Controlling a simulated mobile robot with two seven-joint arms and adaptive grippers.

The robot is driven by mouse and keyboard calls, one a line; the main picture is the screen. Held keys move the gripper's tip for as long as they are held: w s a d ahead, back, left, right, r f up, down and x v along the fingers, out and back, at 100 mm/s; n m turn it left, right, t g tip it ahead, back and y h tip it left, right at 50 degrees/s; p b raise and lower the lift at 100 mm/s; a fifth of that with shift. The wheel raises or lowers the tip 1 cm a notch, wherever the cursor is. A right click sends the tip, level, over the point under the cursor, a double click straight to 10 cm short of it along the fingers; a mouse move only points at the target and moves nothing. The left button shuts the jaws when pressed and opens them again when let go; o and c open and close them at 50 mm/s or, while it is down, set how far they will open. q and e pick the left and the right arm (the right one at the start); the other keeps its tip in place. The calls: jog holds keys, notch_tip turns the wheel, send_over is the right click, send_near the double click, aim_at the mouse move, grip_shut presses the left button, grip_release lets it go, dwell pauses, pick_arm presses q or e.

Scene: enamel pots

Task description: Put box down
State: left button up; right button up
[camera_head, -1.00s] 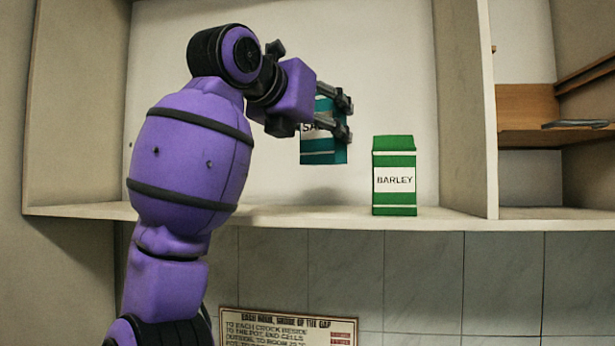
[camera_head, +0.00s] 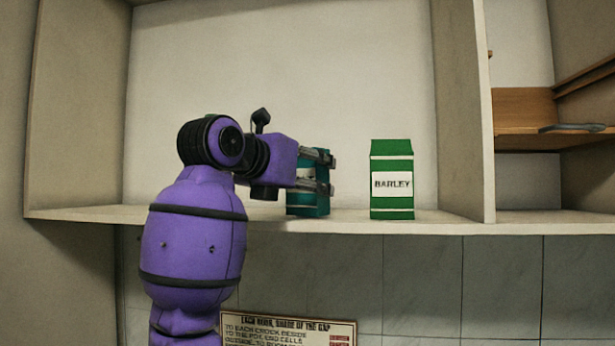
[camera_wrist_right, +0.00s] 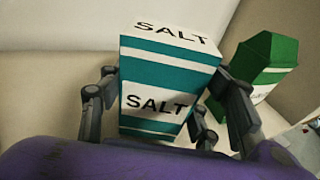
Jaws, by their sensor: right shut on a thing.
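The teal and white salt box (camera_head: 309,203) is upright at the shelf, left of the green barley box. My right gripper (camera_head: 328,173) is shut on it, with the fingers across its upper part. The right wrist view shows the salt box (camera_wrist_right: 168,85) between the fingers, its SALT labels facing up and toward me. Its base looks level with the shelf board, but I cannot tell whether it touches. My left gripper is not in view.
The green barley box (camera_head: 392,180) stands on the shelf (camera_head: 440,222) to the right, a short gap away. A vertical divider (camera_head: 462,110) stands farther right. A printed sign (camera_head: 288,328) is below the shelf. The shelf's left part is clear.

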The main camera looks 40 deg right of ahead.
jog(key=shift+f, duration=0.2)
jog(key=o, duration=1.5)
jog(key=shift+c, duration=0.2)
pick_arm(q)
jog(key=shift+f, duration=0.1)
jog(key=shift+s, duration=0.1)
pick_arm(e)
jog(key=shift+a+r, duration=0.15)
jog(key=shift+r, duration=0.05)
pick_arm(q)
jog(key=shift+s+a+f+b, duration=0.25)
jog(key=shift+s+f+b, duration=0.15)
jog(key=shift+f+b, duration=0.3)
pick_arm(e)
jog(key=v, duration=1.1)
jog(key=shift+a, duration=0.35)
